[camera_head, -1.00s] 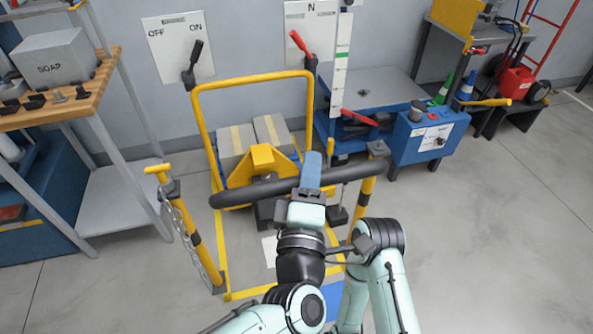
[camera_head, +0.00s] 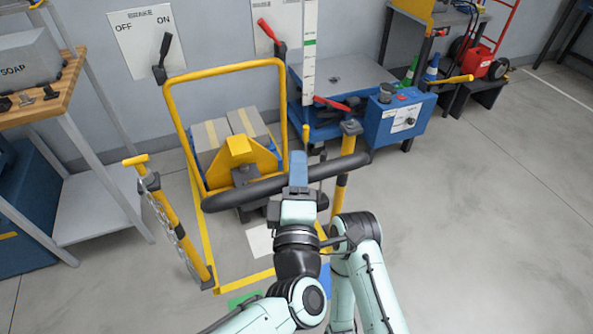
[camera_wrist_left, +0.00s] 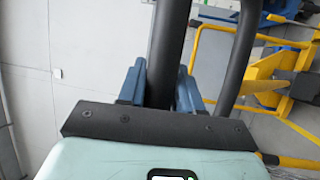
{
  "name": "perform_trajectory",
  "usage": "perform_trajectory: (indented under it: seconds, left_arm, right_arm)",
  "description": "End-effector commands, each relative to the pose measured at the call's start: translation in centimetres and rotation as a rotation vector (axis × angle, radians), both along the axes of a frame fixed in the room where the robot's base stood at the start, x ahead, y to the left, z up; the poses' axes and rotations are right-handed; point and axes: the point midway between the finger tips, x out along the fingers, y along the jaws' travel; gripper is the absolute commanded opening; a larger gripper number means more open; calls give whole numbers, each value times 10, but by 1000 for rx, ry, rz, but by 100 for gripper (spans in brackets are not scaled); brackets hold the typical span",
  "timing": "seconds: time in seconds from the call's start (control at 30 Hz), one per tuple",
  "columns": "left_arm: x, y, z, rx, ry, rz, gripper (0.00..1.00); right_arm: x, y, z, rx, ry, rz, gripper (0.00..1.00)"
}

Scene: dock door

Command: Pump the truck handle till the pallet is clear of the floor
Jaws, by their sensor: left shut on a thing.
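The truck handle is a thick dark bar (camera_head: 240,193) in front of the yellow truck body (camera_head: 237,152). My left gripper (camera_head: 298,170) is shut on it near the middle. In the left wrist view the dark handle bar (camera_wrist_left: 168,45) passes between the blue fingers of my left gripper (camera_wrist_left: 160,82). Grey boxes with tan stripes (camera_head: 212,133) sit behind the truck body. The pallet cannot be made out under them, nor any gap to the floor. My right gripper is not clearly in view.
A yellow hoop frame (camera_head: 225,66) stands around the truck. A yellow post with a chain (camera_head: 178,230) stands left, another post (camera_head: 340,190) right. A shelf (camera_head: 105,195) is at the left, a blue machine (camera_head: 402,122) at the right.

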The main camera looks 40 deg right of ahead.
Motion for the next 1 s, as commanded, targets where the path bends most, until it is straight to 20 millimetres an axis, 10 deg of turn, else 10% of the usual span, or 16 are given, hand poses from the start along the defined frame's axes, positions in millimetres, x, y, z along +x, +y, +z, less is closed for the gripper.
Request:
perform_trajectory:
  seconds: [0.07, 0.1, 0.17, 0.63, 1.0]
  left_arm:
    - [-2, -1, 4, -5, -6, -3, 0]
    - [-2, 0, 4, -6, -7, -3, 41]
    - [-2, 0, 4, -6, -6, -2, 55]
    - [-6, 4, -2, 2, 1, -2, 55]
    - [-66, 52, -10, -3, -8, -2, 55]
  right_arm:
    - [0, 0, 0, 0, 0, 0, 55]
    - [0, 0, 0, 0, 0, 0, 55]
    - [0, 0, 0, 0, -1, 0, 55]
    - [-3, 0, -2, 1, 10, 0, 55]
    - [-15, -2, -6, 3, 50, -5, 55]
